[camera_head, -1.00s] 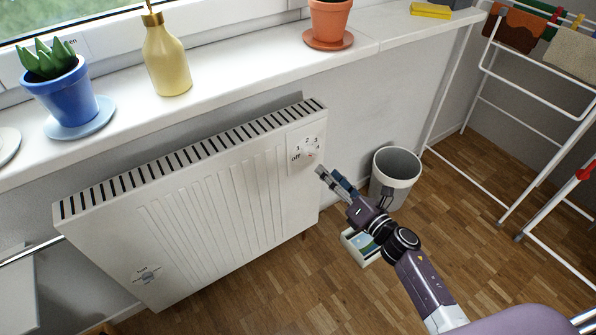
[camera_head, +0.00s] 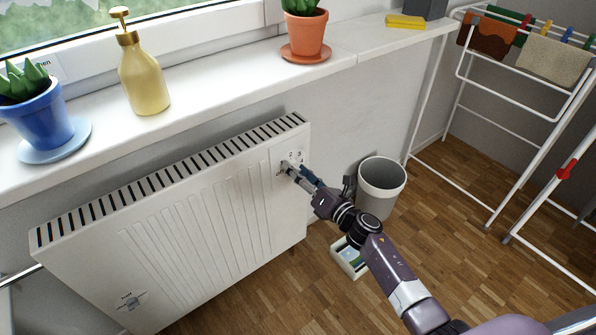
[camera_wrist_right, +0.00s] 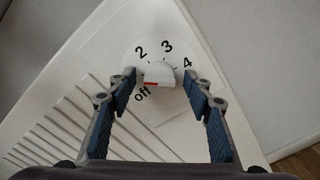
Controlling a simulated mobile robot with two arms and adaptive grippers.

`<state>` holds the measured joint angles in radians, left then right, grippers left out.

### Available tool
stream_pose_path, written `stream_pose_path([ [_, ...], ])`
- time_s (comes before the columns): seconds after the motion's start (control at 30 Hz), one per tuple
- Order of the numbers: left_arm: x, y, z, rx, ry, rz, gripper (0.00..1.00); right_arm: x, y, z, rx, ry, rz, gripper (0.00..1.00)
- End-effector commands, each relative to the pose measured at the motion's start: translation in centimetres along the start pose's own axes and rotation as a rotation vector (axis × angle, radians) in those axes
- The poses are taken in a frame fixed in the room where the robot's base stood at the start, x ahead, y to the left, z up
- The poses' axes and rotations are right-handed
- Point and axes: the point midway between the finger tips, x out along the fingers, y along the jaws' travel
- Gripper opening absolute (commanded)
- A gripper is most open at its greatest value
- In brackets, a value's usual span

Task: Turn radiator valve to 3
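The radiator valve is a white knob (camera_wrist_right: 160,74) with a red mark, on a round dial printed off, 2, 3 and 4. The red mark is on the knob's lower left side, towards the off and 2 side; the 1 is hidden. My right gripper (camera_wrist_right: 160,86) is open, with one blue-padded finger on each side of the knob and a small gap showing. In the head view my right gripper (camera_head: 288,169) reaches the upper right corner of the white radiator (camera_head: 190,230) and covers most of the dial. My left gripper is not in view.
A windowsill (camera_head: 210,75) above the radiator holds a gold soap bottle (camera_head: 146,82) and potted plants. A white bin (camera_head: 380,188) and a small box (camera_head: 349,260) stand on the floor beside my right arm. A drying rack (camera_head: 480,125) is at the right.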

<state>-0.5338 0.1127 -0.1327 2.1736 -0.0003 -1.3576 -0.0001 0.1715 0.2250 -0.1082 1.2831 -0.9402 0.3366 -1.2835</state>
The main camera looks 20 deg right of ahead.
Motion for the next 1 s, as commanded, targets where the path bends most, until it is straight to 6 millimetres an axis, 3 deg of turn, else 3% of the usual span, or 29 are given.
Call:
stream_pose_path([
  [0.07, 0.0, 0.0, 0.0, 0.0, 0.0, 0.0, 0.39, 0.0, 0.0, 0.0, 0.001, 0.0, 0.0, 0.38],
  [0.37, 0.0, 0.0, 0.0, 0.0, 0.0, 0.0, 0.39, 0.0, 0.0, 0.0, 0.001, 0.0, 0.0, 0.05],
  [0.77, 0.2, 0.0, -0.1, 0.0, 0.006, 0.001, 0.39, 0.0, 0.0, 0.0, 0.078, 0.0, 0.0, 0.05],
  [1.0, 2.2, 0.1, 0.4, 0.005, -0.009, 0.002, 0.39, -0.1, 0.0, 0.1, 0.254, 0.0, -0.001, 0.05],
])
